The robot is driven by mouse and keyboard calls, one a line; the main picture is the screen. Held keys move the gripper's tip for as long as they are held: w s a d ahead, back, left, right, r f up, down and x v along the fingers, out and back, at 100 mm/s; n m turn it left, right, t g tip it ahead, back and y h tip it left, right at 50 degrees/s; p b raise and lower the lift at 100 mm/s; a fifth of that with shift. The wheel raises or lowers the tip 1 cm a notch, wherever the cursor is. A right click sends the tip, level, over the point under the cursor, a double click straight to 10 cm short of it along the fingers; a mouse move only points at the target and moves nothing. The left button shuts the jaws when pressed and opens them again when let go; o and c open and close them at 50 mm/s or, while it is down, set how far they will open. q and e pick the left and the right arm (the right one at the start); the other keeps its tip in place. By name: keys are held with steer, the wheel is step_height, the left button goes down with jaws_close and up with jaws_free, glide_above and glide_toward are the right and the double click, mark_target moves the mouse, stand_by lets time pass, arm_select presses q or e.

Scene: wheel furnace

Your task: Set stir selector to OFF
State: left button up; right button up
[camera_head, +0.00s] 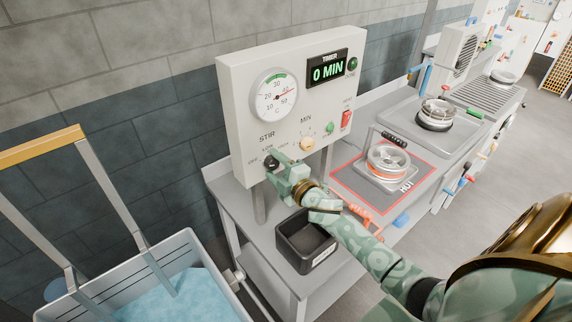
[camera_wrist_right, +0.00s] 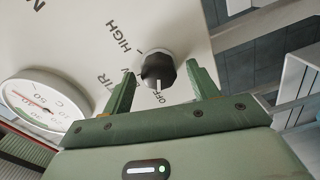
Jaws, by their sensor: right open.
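The stir selector is a black knob (camera_wrist_right: 158,68) on the white control panel (camera_head: 235,100), under the STIR label. My left gripper is not in view.
The panel also carries a dial gauge (camera_head: 276,95), a timer display (camera_head: 327,70) reading 0 MIN, a MIN knob (camera_head: 307,144) and a red switch (camera_head: 346,119). A black bin (camera_head: 296,255) stands below my right arm. A hot plate (camera_head: 388,168) marked HOT lies to the right.

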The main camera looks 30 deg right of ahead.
steer(key=s+d+b, duration=0.1)
steer(key=s, duration=1.5)
steer(key=shift+d, duration=0.15)
